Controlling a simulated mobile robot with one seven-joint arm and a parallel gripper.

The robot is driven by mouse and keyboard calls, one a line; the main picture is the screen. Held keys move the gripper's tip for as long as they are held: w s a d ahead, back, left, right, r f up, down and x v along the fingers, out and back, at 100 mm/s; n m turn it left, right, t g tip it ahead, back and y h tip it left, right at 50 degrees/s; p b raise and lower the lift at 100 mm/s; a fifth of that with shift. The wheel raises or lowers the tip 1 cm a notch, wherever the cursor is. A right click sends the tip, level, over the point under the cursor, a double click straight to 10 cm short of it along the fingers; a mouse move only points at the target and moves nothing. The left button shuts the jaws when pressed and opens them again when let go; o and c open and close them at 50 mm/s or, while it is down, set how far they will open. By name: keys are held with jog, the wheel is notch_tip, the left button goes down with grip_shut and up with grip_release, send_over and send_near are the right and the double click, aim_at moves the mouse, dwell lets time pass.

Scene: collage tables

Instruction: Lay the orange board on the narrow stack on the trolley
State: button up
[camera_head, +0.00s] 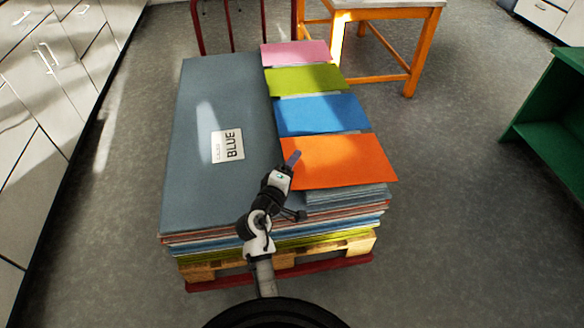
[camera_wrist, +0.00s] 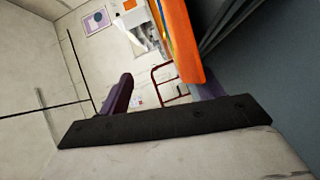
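The orange board (camera_head: 338,162) lies flat over the front end of the narrow stack (camera_head: 345,194), on the right side of the trolley (camera_head: 300,271). Its right corner reaches slightly past the stack's edge. My gripper (camera_head: 292,158) is at the board's left edge. In the wrist view, my gripper (camera_wrist: 160,88) has its two dark fingers wide apart. The orange board (camera_wrist: 184,40) shows edge-on by the right finger, partly covering it, and is clear of the left finger. I cannot tell whether the right finger touches it.
Blue (camera_head: 321,114), green (camera_head: 304,79) and pink (camera_head: 296,53) boards lie in a row behind. A wide grey-blue stack (camera_head: 195,190) labelled BLUE fills the trolley's left side. Cabinets (camera_head: 50,90) stand left, a green shelf (camera_head: 555,110) right, an orange-legged table (camera_head: 412,50) behind. Floor right is clear.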

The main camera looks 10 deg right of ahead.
jog(key=shift+f+b, duration=1.15)
jog(key=shift+f, duration=0.35)
jog(key=a+b, duration=0.2)
jog(key=a, duration=0.7)
jog(key=shift+s, duration=0.15)
jog(key=a+r+p, duration=0.2)
jog(key=r, duration=0.1)
jog(key=a+r+p, duration=0.1)
jog(key=r, duration=0.1)
jog(key=shift+p, duration=0.35)
